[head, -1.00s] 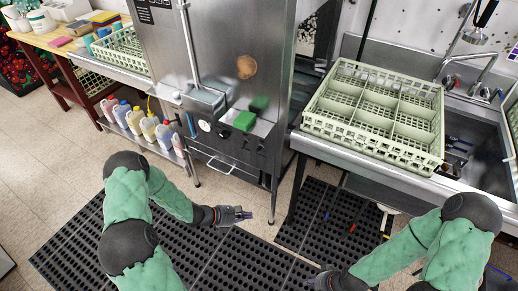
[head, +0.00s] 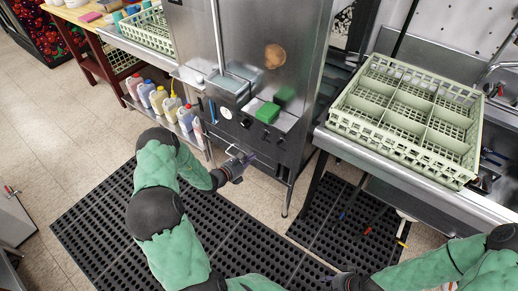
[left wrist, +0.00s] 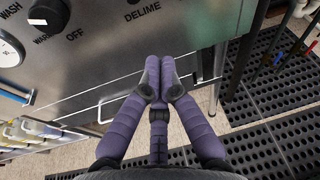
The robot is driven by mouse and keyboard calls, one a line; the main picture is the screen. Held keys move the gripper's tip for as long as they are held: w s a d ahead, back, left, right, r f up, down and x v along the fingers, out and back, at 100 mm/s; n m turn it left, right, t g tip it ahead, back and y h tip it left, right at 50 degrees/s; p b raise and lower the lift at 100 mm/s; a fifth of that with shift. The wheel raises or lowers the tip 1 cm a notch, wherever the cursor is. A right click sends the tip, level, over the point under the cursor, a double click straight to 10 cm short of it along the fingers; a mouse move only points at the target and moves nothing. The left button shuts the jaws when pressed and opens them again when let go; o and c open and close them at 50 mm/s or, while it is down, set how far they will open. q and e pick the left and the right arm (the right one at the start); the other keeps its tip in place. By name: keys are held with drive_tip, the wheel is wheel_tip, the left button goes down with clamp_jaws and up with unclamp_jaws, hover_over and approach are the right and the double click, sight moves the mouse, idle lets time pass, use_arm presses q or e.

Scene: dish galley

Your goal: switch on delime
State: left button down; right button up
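The steel dish machine (head: 240,45) stands in the middle of the head view, with a control panel low on its front. In the left wrist view a DELIME label (left wrist: 142,11) is at the top, with only the lower edge of its knob (left wrist: 133,2) showing. A black knob (left wrist: 47,14) marked WASH and OFF is to its left. My left gripper (head: 242,164) is just below and in front of the panel. In the left wrist view its purple fingers (left wrist: 159,62) are together, with nothing between them. My right gripper (head: 342,282) is at the bottom edge, its fingers unclear.
A handle bar (left wrist: 100,108) runs below the panel. A pale green rack (head: 350,128) sits on the steel counter at right. Several bottles (head: 158,98) stand at left. Black mats (head: 110,215) cover the floor.

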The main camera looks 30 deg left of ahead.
sight(269, 146)
use_arm(q)
drive_tip(key=b+x, duration=0.3)
drive_tip(key=x, duration=0.7)
drive_tip(key=shift+b, duration=0.35)
drive_tip(key=shift+s+a+r, duration=0.15)
drive_tip(key=shift+s+r, duration=0.1)
drive_tip(key=shift+r, duration=0.25)
drive_tip(key=shift+s+a+r, duration=0.15)
drive_tip(key=shift+s+r, duration=0.1)
drive_tip(key=shift+r, duration=0.3)
drive_tip(key=shift+s+a+r+b, duration=0.2)
drive_tip(key=shift+s+r+b, duration=0.15)
drive_tip(key=shift+r, duration=0.5)
drive_tip(key=r+g+p, duration=0.1)
drive_tip(key=g+p, duration=0.1)
drive_tip(key=p, duration=0.1)
drive_tip(key=g+p, duration=0.1)
drive_tip(key=p, duration=0.3)
drive_tip(key=s+r+g+y+p, duration=0.1)
drive_tip(key=g+p, duration=0.1)
drive_tip(key=p, duration=0.1)
drive_tip(key=shift+r+g+p, duration=0.3)
drive_tip(key=shift+r+p, duration=0.05)
drive_tip(key=shift+r, duration=0.05)
drive_tip(key=shift+s+r+p, duration=0.1)
drive_tip(key=shift+r+p, duration=0.4)
drive_tip(key=shift+r, duration=0.35)
